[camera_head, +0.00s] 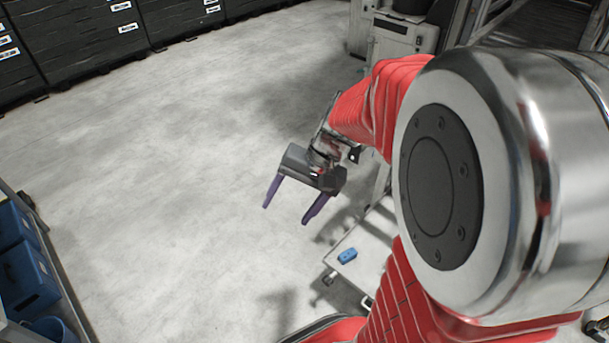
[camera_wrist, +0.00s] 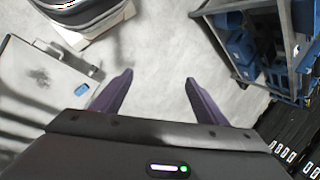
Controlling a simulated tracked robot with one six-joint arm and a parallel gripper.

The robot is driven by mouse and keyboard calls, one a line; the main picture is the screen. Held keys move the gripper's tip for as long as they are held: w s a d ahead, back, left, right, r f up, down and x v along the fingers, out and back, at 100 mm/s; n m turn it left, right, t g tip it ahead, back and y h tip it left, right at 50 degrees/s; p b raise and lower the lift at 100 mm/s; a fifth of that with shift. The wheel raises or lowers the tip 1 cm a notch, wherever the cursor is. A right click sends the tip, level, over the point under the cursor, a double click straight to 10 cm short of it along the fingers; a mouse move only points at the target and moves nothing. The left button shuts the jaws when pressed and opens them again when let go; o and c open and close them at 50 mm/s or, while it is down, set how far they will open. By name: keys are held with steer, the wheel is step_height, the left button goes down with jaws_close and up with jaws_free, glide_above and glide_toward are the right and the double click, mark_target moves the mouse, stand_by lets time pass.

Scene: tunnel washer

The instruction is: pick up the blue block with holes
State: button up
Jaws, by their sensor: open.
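A small blue block (camera_head: 347,255) lies on a low white platform (camera_head: 371,253) in the lower middle of the head view. Its holes are too small to make out clearly. In the wrist view the blue block (camera_wrist: 81,89) lies on the platform (camera_wrist: 38,92) at the left, outside my fingers. My gripper (camera_head: 287,206) is open and empty, with two purple fingers, above and to the left of the block in the head view. In the wrist view my gripper (camera_wrist: 160,80) shows bare grey floor between its fingertips.
Black storage crates (camera_head: 88,38) line the back left. A rack with blue bins (camera_head: 22,262) stands at the left edge, and blue bins (camera_wrist: 242,45) show at the right of the wrist view. A grey cabinet (camera_head: 403,35) stands at the back. The middle floor is clear.

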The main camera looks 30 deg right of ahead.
steer(key=w+d+f+m+t+y, duration=0.25)
steer(key=d+f+m, duration=0.45)
steer(key=d+f, duration=0.4)
steer(key=w+d+f+m+t+y, duration=0.2)
steer(key=w+d+f+m+t, duration=0.15)
steer(key=d+f+m, duration=0.7)
steer(key=s+d+f+m+t+h, duration=0.2)
steer(key=s+f+m, duration=0.1)
steer(key=f, duration=0.7)
steer(key=s+d+f+m+t+h, duration=0.1)
steer(key=s+d+f+m+h, duration=0.1)
steer(key=s+f, duration=0.4)
steer(key=s+d+f+m+t+h, duration=0.2)
steer(key=s+f+m+h, duration=0.2)
steer(key=f, duration=1)
steer(key=shift+s+d+m+t, duration=0.3)
steer(key=shift+d+m, duration=0.1)
steer(key=shift+m, duration=0.25)
steer(key=shift+w, duration=0.1)
glide_toward(350, 258)
steer(key=shift+f+x, duration=0.15)
steer(key=shift+x, duration=1.1)
steer(key=shift+f+x, duration=0.15)
steer(key=shift+x, duration=1.1)
steer(key=shift+d, duration=0.1)
